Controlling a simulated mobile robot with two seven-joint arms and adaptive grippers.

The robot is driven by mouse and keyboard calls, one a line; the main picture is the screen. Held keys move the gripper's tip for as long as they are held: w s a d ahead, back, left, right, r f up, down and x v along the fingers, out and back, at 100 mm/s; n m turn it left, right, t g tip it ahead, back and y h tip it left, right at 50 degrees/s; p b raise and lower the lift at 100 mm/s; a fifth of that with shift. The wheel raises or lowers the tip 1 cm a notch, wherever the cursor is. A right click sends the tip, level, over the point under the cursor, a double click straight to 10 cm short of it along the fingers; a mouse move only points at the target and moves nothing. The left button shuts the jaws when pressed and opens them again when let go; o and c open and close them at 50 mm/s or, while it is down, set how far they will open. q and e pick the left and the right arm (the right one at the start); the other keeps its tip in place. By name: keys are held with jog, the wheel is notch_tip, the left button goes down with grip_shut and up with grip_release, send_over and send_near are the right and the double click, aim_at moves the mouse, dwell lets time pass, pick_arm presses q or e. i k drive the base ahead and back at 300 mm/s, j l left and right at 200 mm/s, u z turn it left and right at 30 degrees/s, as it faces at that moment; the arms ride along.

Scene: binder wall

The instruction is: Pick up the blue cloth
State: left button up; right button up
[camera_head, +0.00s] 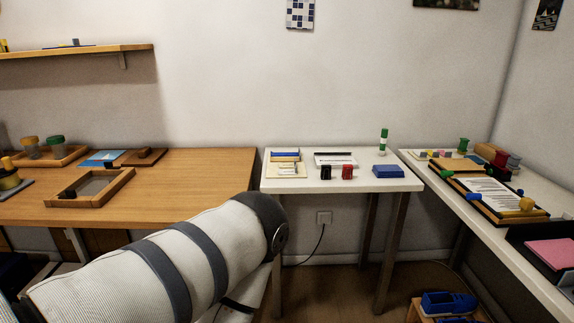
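A blue folded block-like thing (388,171), which looks like the blue cloth, lies flat near the right side of the small white table (345,182). Another flat blue thing (285,155) lies at that table's back left; I cannot tell what it is made of. My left arm comes in from the lower left and bends down in front of the white table, well apart from the blue things. Its gripper is not visible. My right arm and gripper are not in view.
A wooden table (200,185) is at left. A crowded white side table (470,215) is at right. A box with blue things (448,303) is low right.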

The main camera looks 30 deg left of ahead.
aim_at(381, 171)
jog(key=u, duration=0.4)
jog(key=z, duration=1.7)
jog(key=u, duration=1.7)
jog(key=i+l+u, duration=0.75)
jog(key=i, duration=0.15)
jog(key=i+l+u, duration=0.35)
jog(key=i+l, duration=0.05)
jog(key=l, duration=0.1)
